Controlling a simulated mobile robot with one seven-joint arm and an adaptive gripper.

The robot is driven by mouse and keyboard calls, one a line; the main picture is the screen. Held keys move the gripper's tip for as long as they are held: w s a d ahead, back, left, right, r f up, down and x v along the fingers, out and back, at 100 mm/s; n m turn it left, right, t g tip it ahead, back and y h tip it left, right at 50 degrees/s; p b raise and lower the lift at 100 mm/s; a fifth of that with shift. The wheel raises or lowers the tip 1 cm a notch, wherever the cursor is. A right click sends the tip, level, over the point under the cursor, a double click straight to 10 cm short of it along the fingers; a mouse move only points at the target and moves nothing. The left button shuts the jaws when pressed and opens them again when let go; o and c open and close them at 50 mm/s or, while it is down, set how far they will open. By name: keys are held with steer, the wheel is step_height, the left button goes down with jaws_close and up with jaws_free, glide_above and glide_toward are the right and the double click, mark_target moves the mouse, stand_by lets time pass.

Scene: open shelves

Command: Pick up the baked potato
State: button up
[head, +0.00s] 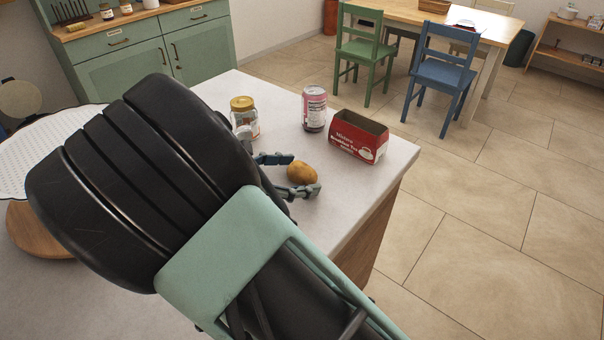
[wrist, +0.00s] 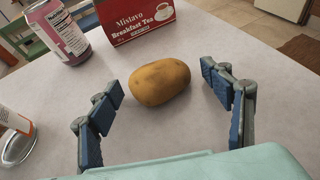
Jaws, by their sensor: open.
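The baked potato (head: 302,173) is a small yellow-brown oval lying on the light countertop. In the wrist view the potato (wrist: 159,82) lies ahead of my gripper, between the lines of the two fingers and close to the right fingertip. My gripper (head: 284,175) is open and empty, low over the counter. Its blue-padded fingers also show in the wrist view (wrist: 165,85), one on each side of the potato. I cannot tell whether a finger touches it.
A red tea box (head: 358,138) stands just behind the potato, with a pink can (head: 314,109) to its left. A jar with a yellow lid (head: 244,117) stands further left. The counter's right edge (head: 385,195) is near.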

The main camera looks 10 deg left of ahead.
steer(key=shift+c, duration=0.3)
steer(key=c, duration=1.2)
steer(key=shift+r, duration=0.1)
